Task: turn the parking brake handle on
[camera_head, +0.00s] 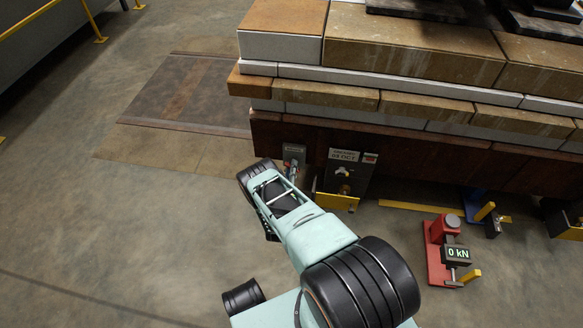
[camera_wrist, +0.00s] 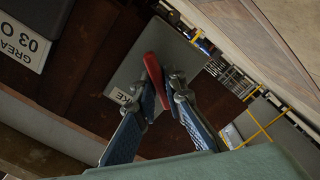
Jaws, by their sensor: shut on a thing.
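The parking brake handle is a red lever (camera_wrist: 153,75), which shows in the wrist view in front of a grey plate (camera_wrist: 130,70). Part of a label ending in "KE" shows on the plate. In the head view the grey plate (camera_head: 294,152) is fixed to the dark brown side beam under the stacked blocks. My gripper (camera_wrist: 163,92) has blue fingers and is shut on the red handle, which lies slanted between the fingertips. In the head view my gripper (camera_head: 292,174) is just below the plate, and the handle is mostly hidden there.
A dark bracket with a white sign (camera_head: 344,155) and a yellow base stands just right of my gripper. A red stand (camera_head: 440,245) with a "0 kN" display is on the floor at the right. The floor at the left is clear, with a flat brown plate (camera_head: 190,95).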

